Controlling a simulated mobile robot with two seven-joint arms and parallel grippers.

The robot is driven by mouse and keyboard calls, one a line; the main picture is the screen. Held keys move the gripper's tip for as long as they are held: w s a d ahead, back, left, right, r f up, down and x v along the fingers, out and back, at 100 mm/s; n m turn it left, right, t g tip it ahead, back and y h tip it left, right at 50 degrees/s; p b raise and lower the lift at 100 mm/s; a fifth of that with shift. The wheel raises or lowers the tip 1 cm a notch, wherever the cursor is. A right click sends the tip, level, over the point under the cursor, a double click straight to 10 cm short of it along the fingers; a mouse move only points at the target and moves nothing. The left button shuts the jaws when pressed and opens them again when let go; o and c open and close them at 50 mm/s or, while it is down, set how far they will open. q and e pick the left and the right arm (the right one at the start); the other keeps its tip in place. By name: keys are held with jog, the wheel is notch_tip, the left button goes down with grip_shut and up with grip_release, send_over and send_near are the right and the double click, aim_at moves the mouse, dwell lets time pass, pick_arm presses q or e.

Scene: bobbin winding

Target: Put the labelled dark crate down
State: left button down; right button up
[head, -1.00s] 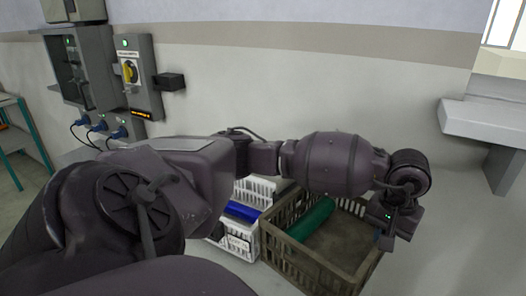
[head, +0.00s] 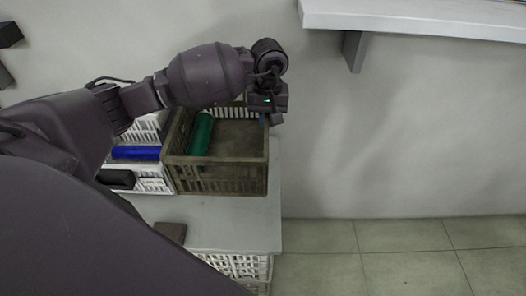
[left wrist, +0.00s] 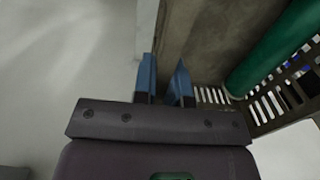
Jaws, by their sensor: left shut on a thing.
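The dark crate (head: 219,178) is brownish, with slatted walls and an open top. A green roll (head: 201,134) lies in its left part, and the rest of its floor shows bare. My left gripper (head: 267,119) is shut on the crate's right-hand wall. In the left wrist view the blue fingers (left wrist: 165,82) stand on either side of this wall (left wrist: 182,36), and the green roll (left wrist: 277,47) shows at upper right. The crate looks level over the grey bench top; I cannot tell whether it touches it. I see no label on it. My right gripper is not in view.
White crates with a blue roll (head: 136,153) stand close to the dark crate's left. A small brown block (head: 171,232) lies on the grey bench top (head: 236,225). A white crate (head: 245,267) is below. A pale shelf (head: 420,18) juts out at upper right.

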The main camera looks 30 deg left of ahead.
pick_arm(q)
notch_tip(320, 180, down, 14)
jog(key=shift+f, duration=0.2)
jog(key=c, duration=1.2)
grip_release()
